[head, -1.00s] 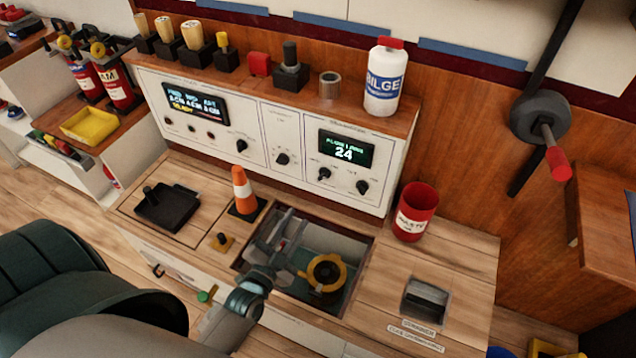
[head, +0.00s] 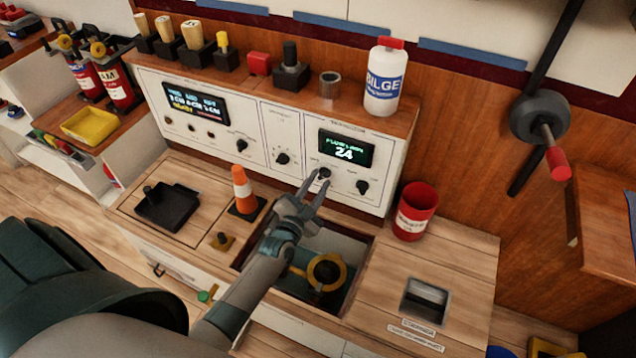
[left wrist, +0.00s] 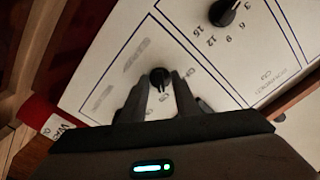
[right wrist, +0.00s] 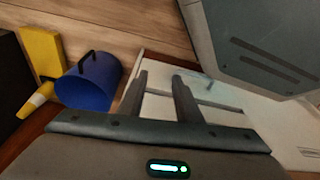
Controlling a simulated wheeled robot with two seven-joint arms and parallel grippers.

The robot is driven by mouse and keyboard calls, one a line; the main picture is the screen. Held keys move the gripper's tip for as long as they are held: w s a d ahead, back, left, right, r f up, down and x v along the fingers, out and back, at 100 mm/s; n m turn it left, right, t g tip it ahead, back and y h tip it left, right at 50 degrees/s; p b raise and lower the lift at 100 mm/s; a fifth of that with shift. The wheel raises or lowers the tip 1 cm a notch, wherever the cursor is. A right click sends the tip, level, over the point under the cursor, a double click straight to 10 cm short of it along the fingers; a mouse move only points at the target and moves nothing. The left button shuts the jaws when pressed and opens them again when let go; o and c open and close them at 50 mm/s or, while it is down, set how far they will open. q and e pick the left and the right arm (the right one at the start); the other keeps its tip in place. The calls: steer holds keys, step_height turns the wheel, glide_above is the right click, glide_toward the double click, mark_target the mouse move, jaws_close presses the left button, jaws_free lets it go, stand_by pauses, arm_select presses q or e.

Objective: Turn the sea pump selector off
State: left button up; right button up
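A black rotary knob (head: 324,173) sits below the green "24" display (head: 347,150) on the white panel. Its label is too small to read, so I cannot confirm it is the sea pump selector. My left gripper (head: 313,185) is open at this knob, its fingertips just in front. In the left wrist view the knob (left wrist: 158,75) shows between the two fingers of my left gripper (left wrist: 159,90), with a gap on each side. A second knob (head: 362,187) is to its right. My right gripper (right wrist: 160,85) is open and empty, away from the panel.
More knobs (head: 282,158) sit further left on the panel. A red waste cup (head: 415,212) stands right of my left gripper. An orange cone (head: 243,190) stands to its left. An open hatch (head: 366,262) lies under my left forearm. A white bilge bottle (head: 384,78) stands on the shelf above.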

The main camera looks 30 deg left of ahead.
arm_select(q)
steer(key=shift+w, duration=0.1)
steer(key=shift+c, duration=0.3)
jaws_close()
